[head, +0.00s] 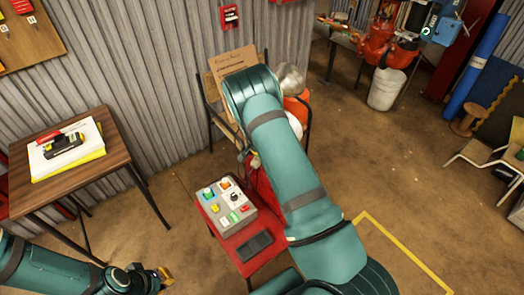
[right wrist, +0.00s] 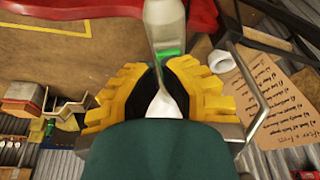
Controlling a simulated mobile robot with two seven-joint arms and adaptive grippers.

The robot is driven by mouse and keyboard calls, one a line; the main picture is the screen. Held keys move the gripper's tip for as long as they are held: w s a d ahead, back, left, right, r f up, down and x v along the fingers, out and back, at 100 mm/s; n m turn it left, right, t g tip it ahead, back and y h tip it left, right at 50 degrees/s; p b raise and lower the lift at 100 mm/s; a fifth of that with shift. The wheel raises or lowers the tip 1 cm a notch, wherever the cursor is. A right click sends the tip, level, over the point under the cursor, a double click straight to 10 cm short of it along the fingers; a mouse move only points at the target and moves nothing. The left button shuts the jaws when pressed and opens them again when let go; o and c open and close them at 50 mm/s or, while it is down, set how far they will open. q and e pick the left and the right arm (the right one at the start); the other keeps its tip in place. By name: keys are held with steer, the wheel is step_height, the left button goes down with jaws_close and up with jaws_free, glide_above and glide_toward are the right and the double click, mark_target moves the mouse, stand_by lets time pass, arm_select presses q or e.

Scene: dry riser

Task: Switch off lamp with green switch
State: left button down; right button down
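A grey control box (head: 228,206) with several small coloured switches or lamps sits on a red stand in the head view. A green piece (head: 235,217) is on its front part, and a blue-green one (head: 208,193) is at its back left. I cannot tell which is the switch and which the lamp. My left gripper (head: 166,274) is low, left of the stand, apart from the box; its opening is unclear. My right gripper (right wrist: 165,78) shows yellow fingers with a pale, bottle-like shape between them; contact is unclear. My right arm hides part of the stand's right side.
A wooden table (head: 100,160) with papers and a black-yellow tool stands at the left. A chair with a cardboard sign (head: 232,60) is behind the box. A white bucket (head: 386,90) stands at the back right.

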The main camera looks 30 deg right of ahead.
steer(key=shift+d, duration=0.15)
steer(key=shift+w+d+b, duration=0.35)
steer(key=shift+d+b, duration=0.15)
steer(key=shift+d, duration=0.1)
arm_select(q)
steer(key=shift+f, duration=0.5)
